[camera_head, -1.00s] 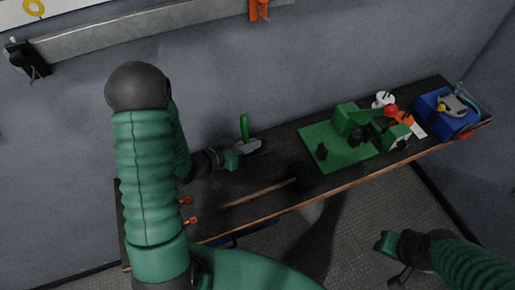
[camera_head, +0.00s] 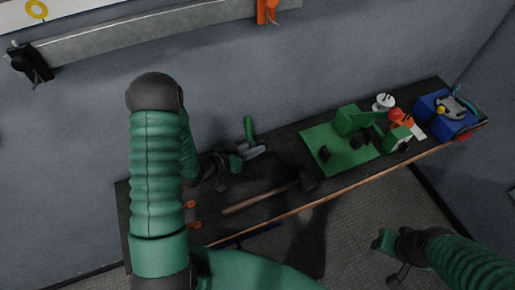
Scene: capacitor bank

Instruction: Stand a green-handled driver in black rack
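A green handle (camera_head: 249,127) stands upright on the bench near the wall. A grey piece (camera_head: 250,150) shows at its foot; I cannot tell whether it is part of the handled tool or of a holder. My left gripper (camera_head: 236,163) is low over the bench, just left of and in front of the grey piece. Its fingers are too small and dark to tell open from shut. My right gripper (camera_head: 390,258) is out over the floor at the lower right, apart from the bench, its finger state unclear. I cannot make out a black rack for certain.
A hammer with a wooden handle (camera_head: 262,197) lies along the bench's front. A green mat (camera_head: 341,163) with green and black parts lies right of it. A blue bin (camera_head: 443,118) stands at the far right end. Orange-handled items (camera_head: 193,224) lie near the left front.

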